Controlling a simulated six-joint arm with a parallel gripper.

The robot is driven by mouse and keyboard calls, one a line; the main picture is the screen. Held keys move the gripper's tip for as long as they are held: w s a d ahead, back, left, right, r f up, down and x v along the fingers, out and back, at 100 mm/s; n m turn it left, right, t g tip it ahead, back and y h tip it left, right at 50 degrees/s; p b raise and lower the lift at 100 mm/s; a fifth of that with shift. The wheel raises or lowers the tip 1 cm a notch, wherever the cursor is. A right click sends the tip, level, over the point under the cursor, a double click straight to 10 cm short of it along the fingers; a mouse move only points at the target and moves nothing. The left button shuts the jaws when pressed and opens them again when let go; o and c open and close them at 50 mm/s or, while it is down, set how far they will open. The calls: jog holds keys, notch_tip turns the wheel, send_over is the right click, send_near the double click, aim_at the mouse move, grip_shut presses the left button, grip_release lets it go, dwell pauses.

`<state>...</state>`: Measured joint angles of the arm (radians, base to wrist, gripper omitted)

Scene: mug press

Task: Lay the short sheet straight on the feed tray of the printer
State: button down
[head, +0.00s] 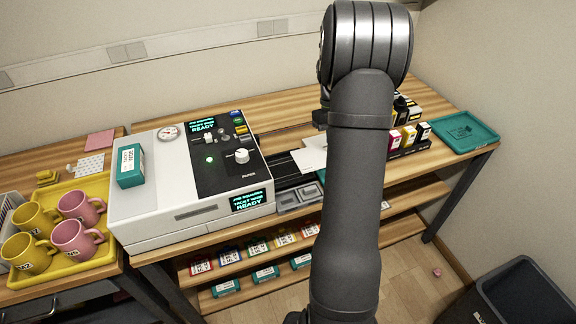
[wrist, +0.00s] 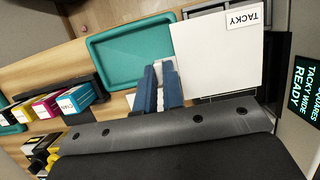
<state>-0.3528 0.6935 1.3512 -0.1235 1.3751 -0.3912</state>
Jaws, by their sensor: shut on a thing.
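My gripper (wrist: 160,88) has blue fingers and is shut at the edge of a white sheet (wrist: 212,62) labelled TACKY. The sheet extends to the right of the fingers in the wrist view. In the head view, white paper (head: 311,158) shows beside my arm, which hides the gripper and part of the paper. The printer (head: 150,200) is a white box with a black panel. Its black feed tray (head: 284,168) is on its right side, and dark tray surface (wrist: 272,62) shows beside the sheet in the wrist view. I cannot tell whether the sheet touches the tray.
A teal tray (wrist: 97,50) lies near the gripper; another teal tray (head: 490,136) is at the bench's right end. Ink boxes (head: 408,134) stand behind my arm. A teal box (head: 131,166) sits on the printer. Mugs (head: 80,238) stand on a yellow tray (head: 98,262) at left.

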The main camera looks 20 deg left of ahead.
jog(key=a+f, duration=0.2)
jog(key=a, duration=0.1)
jog(key=a+f, duration=0.2)
jog(key=a, duration=0.2)
jog(key=a+f, duration=0.2)
jog(key=a, duration=0.1)
jog(key=shift+w+a+f, duration=0.25)
jog(key=shift+w+a, duration=0.1)
jog(key=shift+a, duration=0.05)
jog(key=shift+a+f, duration=0.15)
jog(key=shift+f, duration=1.9)
jog(key=shift+f, duration=0.15)
jog(key=c, duration=1.5)
grip_release()
jog(key=shift+c, duration=0.2)
jog(key=v, duration=1.2)
